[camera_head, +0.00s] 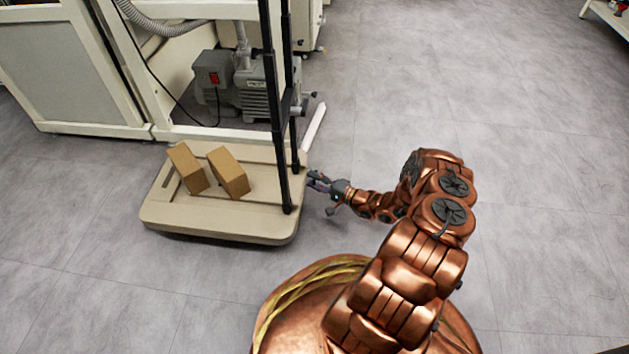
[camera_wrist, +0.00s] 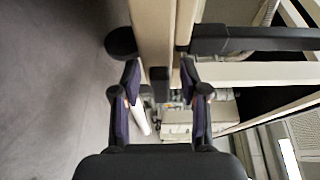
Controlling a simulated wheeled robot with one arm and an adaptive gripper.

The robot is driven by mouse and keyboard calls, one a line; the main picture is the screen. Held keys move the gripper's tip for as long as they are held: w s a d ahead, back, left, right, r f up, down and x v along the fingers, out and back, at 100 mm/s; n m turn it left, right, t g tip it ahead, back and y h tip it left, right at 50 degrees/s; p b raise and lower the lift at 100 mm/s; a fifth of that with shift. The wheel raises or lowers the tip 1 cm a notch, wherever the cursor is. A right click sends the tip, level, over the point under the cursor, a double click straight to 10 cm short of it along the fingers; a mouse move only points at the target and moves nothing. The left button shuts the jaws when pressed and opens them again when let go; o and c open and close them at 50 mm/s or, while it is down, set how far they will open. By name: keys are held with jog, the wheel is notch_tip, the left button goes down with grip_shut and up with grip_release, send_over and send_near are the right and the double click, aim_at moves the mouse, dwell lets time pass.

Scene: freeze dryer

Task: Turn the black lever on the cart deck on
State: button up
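The cart deck (camera_head: 225,218) is a beige platform on the floor, left of my arm. My gripper (camera_head: 316,180) is at the deck's right edge, close to the base of the black upright posts. In the wrist view my gripper (camera_wrist: 160,76) has its two fingers spread apart. A small dark block (camera_wrist: 160,88) shows between the fingertips at the deck's edge; it looks like the black lever, but its setting cannot be read. No finger clearly touches it. In the head view I cannot make out the lever.
Two cardboard boxes (camera_head: 229,173) lie on the deck. Black handle posts (camera_head: 284,120) rise from its right side. A grey pump (camera_head: 250,86) and a white cabinet frame (camera_head: 75,65) stand behind. The floor to the right (camera_head: 540,150) is clear.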

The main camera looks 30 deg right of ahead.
grip_shut()
jog(key=shift+r+p, duration=0.15)
jog(key=shift+p, duration=0.2)
